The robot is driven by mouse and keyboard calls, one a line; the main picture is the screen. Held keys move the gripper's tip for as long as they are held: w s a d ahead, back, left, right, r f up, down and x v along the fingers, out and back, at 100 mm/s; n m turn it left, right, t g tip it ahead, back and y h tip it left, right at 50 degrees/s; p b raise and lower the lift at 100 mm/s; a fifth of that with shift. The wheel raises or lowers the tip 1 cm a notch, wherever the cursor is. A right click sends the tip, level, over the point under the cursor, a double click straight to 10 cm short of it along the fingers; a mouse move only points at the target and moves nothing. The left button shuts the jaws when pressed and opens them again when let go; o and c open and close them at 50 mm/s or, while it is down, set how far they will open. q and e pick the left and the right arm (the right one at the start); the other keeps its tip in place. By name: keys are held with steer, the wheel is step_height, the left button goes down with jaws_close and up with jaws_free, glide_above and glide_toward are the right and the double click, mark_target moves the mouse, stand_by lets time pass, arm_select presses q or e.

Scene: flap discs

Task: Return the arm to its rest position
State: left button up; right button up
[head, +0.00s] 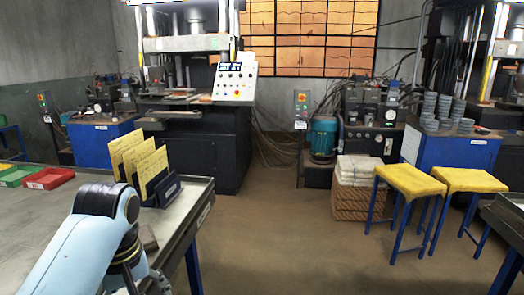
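My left arm comes in from the lower left, light blue with a dark joint, over the near edge of the grey table at the left. Its dark end (126,268) points down at the bottom of the head view. The fingertips are hidden or cut off there, so I cannot see whether the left gripper is open or holds anything. My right arm and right gripper are not in view.
The grey table (40,222) holds a rack of yellow cards (150,172) just beyond my arm, plus green (16,176) and red (48,178) trays. Two yellow-topped stools (410,180) stand right, near a blue cabinet (452,152) with stacked grey discs. The middle floor is clear.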

arm_select(q)
steer(key=s+a+f+m+g+b, duration=0.1)
steer(key=s+f+b, duration=0.2)
steer(key=s+f, duration=0.65)
steer(key=s+a+f+g+b, duration=0.2)
steer(key=s+f+b, duration=0.25)
steer(key=f, duration=0.95)
steer(key=s+a+f+m+g+b, duration=0.1)
steer(key=s+f+b, duration=0.2)
steer(key=s+f, duration=0.6)
steer(key=s+a+f+m+t+b, duration=0.2)
steer(key=s+f, duration=0.7)
steer(key=f, duration=0.2)
steer(key=s+a+f+m+t+b, duration=0.2)
steer(key=s+f+m+b, duration=0.1)
steer(key=s+f, duration=0.6)
steer(key=shift+s+a+f+m, duration=0.2)
steer(key=shift+s+f+m, duration=0.15)
steer(key=shift+f, duration=0.6)
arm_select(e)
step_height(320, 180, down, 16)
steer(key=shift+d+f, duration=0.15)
arm_select(q)
steer(key=shift+s, duration=0.1)
